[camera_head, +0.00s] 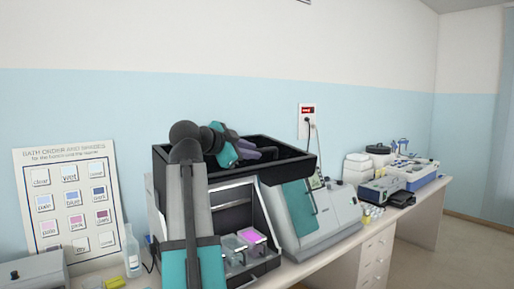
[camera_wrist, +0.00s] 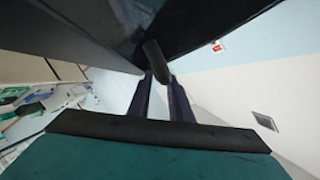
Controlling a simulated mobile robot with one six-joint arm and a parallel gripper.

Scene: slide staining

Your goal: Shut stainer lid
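The stainer (camera_head: 160,225) stands on the bench in the middle of the head view. Its dark lid (camera_head: 300,172) is raised at the top, and the front chamber below is open, with jars inside, one pink-topped (camera_head: 252,236). My gripper (camera_head: 268,153) is up at the lid, its purple fingers against the dark frame. In the wrist view my gripper (camera_wrist: 160,85) has its two fingers apart, with a dark rounded bar (camera_wrist: 154,58) between their tips. The dark lid panel (camera_wrist: 190,20) fills the top there. Whether the fingers press on the bar is not clear.
A bottle (camera_head: 131,252) and a colour chart (camera_head: 68,200) are at the left. Trays and containers (camera_head: 382,188) crowd the bench's far right. Floor shows at right.

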